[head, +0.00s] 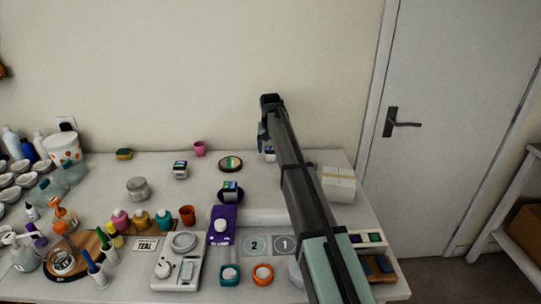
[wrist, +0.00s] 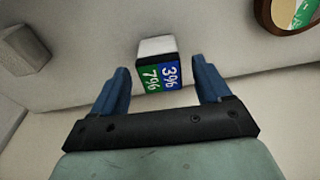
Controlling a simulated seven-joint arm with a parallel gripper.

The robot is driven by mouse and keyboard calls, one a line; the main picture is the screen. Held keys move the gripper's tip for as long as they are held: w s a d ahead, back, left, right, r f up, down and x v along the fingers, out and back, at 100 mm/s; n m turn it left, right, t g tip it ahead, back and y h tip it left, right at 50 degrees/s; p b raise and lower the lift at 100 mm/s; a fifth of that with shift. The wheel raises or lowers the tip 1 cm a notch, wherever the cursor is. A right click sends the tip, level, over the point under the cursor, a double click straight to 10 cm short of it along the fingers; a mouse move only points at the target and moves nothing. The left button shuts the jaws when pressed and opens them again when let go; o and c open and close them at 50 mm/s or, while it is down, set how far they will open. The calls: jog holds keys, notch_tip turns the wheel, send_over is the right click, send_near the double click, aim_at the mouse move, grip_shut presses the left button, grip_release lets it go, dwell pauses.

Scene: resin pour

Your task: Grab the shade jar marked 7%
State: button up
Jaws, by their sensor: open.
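A small white jar (wrist: 156,48) with a two-part label, green reading 7% and blue reading 3%, stands between the fingertips of my gripper (wrist: 163,80) in the wrist view. My gripper's blue fingers are open, one on each side of it, with gaps visible. In the head view my gripper (head: 262,137) is at the back of the table, and the jar (head: 269,153) is mostly hidden behind my arm.
A round wooden-rimmed piece (head: 230,163) lies left of the gripper; it also shows in the wrist view (wrist: 264,12). A white box (head: 337,185) stands to the right. A pink cup (head: 199,149) is farther left. Bottles, cups and a scale (head: 176,268) crowd the front left.

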jog(key=shift+w+f, duration=0.15)
jog(key=shift+f, duration=0.55)
jog(key=shift+w+f, duration=0.1)
jog(key=shift+f, duration=0.6)
jog(key=shift+c, duration=0.4)
jog(key=c, duration=1)
jog(key=shift+r, duration=0.15)
